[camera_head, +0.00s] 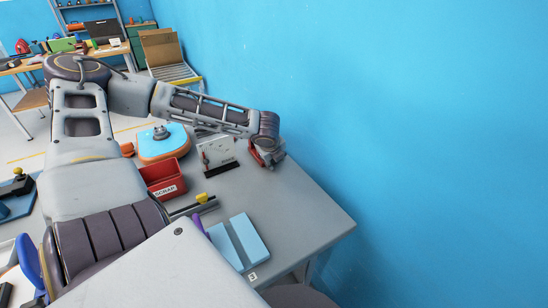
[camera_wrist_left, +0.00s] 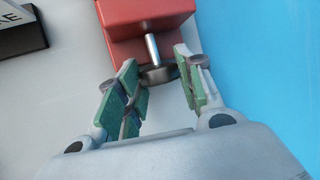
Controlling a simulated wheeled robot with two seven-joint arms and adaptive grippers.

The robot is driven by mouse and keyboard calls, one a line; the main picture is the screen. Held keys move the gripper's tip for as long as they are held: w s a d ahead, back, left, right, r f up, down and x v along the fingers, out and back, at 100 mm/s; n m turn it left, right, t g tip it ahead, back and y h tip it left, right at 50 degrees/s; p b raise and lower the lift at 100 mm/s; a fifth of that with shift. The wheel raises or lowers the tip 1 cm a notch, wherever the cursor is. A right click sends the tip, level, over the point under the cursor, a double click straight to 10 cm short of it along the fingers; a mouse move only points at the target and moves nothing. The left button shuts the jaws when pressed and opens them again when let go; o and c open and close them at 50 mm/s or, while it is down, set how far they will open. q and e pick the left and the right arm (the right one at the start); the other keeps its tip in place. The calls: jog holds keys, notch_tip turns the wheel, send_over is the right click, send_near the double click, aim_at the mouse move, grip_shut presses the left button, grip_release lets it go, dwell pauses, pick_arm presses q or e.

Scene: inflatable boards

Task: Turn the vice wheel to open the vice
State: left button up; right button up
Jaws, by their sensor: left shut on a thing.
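The red vice (camera_wrist_left: 148,22) is at the top of the left wrist view, with a metal screw (camera_wrist_left: 152,48) running from it to a dark round wheel (camera_wrist_left: 156,75). My left gripper (camera_wrist_left: 160,80) has its green-padded fingers on either side of the wheel and is shut on it. In the head view, my left arm reaches across the table, and only a small part of the red vice (camera_head: 256,157) shows beside the gripper (camera_head: 270,158). The vice jaws are hidden there. My right gripper is not in view.
The grey table (camera_head: 300,215) bears a red scrap bin (camera_head: 165,180), light blue boards (camera_head: 238,243) and a white panel with a dark base (camera_head: 217,154). A blue wall (camera_head: 400,130) stands close to the right. The table's right front part is clear.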

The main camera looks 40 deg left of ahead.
pick_arm(q)
jog(key=o, duration=1)
jog(key=shift+a, duration=0.1)
jog(key=shift+g+b, duration=0.3)
jog(key=shift+g+b, duration=0.3)
jog(key=shift+b, duration=0.05)
jog(key=shift+w+g+b, duration=0.15)
jog(key=shift+g+b, duration=0.2)
jog(key=shift+g, duration=0.05)
jog(key=shift+w+m+g+y+b, duration=0.1)
jog(key=shift+m+g+y+b, duration=0.2)
jog(key=shift+g+b, duration=0.1)
jog(key=shift+g+b, duration=0.3)
jog(key=shift+g, duration=0.1)
